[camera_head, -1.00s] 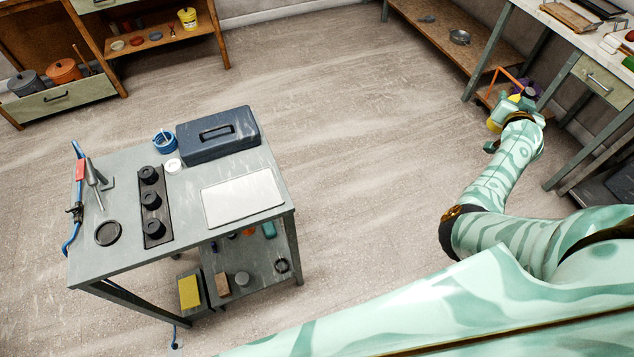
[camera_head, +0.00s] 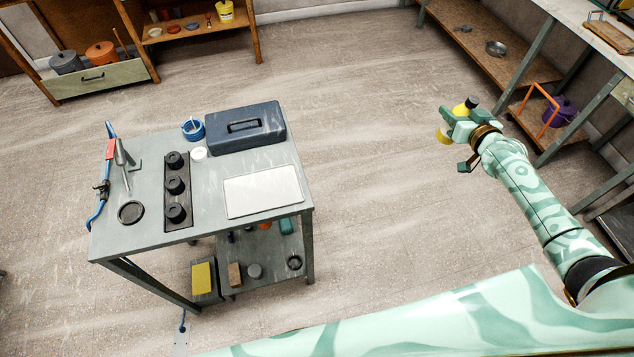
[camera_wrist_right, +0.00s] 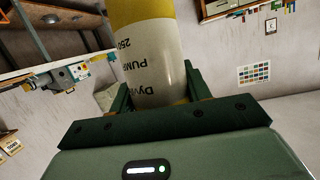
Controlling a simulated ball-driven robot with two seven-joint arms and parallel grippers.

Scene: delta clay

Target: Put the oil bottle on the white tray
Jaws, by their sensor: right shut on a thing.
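The oil bottle (camera_head: 443,136) is yellow with a black cap and is held in my right gripper (camera_head: 460,122), to the right of the work table and above the floor. In the right wrist view the bottle (camera_wrist_right: 150,60) shows a pale label with dark print and stands between the fingers of my right gripper (camera_wrist_right: 158,95), which is shut on it. The white tray (camera_head: 262,191) lies flat and empty on the right part of the grey table top. The bottle is apart from the tray. My left gripper is not in view.
The grey table (camera_head: 140,235) also bears a dark toolbox (camera_head: 243,135) behind the tray, a blue tape roll (camera_head: 192,130), and a dark strip with black knobs (camera_head: 178,225). Open floor lies between the table and my right arm. A bench with a purple pot (camera_head: 562,112) stands at right.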

